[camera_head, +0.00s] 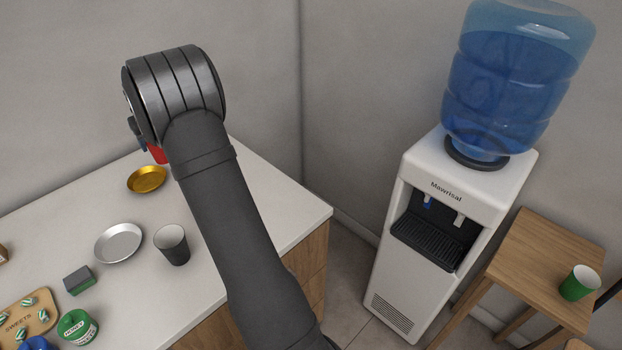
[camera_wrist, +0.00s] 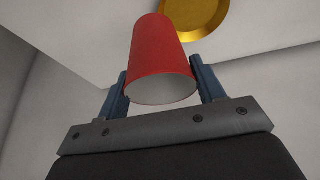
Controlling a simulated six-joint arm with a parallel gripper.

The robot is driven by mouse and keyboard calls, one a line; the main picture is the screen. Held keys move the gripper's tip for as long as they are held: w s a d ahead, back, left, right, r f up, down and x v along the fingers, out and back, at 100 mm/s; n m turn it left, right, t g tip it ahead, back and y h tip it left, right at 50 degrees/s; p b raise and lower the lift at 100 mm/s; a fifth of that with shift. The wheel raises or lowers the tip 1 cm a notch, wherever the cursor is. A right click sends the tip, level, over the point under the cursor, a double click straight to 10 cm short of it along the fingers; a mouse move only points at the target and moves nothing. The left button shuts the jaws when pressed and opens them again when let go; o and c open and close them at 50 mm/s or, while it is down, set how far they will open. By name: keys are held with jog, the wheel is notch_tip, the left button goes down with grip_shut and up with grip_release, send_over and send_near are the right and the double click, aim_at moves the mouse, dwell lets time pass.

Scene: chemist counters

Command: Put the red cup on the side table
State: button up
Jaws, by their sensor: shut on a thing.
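The red cup (camera_wrist: 160,50) is between the two fingers of my gripper (camera_wrist: 161,86) in the wrist view, and the gripper is shut on it. The head view shows only a small red part of the cup (camera_head: 158,154), beside the gold dish; my arm hides the rest. My gripper is mostly hidden there too. I cannot tell whether the cup touches the counter. The side table (camera_head: 545,248) is a small wooden table at the right, beyond the water cooler. A green cup (camera_head: 578,284) stands on it near its right side, with bare wood to the left.
The tall water cooler (camera_head: 400,240) stands between the counter and the side table.

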jog(key=w+d+f+m+t+h, duration=0.1)
jog(key=w+d+f+m, duration=0.15)
jog(key=d, duration=1.15)
jog(key=w+d+f+m, duration=0.1)
jog(key=w+d, duration=0.2)
jog(key=d, duration=1.1)
jog(key=s+d+f+m+h, duration=0.1)
jog(key=s+d, duration=0.1)
jog(key=d, duration=0.8)
jog(key=s+d+f+m, duration=0.1)
jog(key=s+d+m, duration=0.1)
jog(key=d, duration=0.8)
jog(key=s+d+f+m+h, duration=0.2)
jog(key=s+d+m, duration=0.2)
jog(key=s+d, duration=1.2)
jog(key=s+d+f+m+h, duration=0.2)
jog(key=s+d+m, duration=0.2)
jog(key=s+d, duration=1.25)
jog(key=s+d+r+m+g+h, duration=0.1)
jog(key=s+d+m, duration=0.2)
jog(key=d, duration=0.9)
jog(key=s+d+r+m+g, duration=0.15)
jog(key=s+d, duration=0.25)
jog(key=d, duration=0.8)
send_over(524, 264)
notch_tip(524, 264, down, 7)
jog(key=shift+f+m+t, duration=0.3)
jog(key=shift+f+t, duration=0.15)
jog(key=shift+f, duration=1.5)
jog(key=shift+f, duration=0.1)
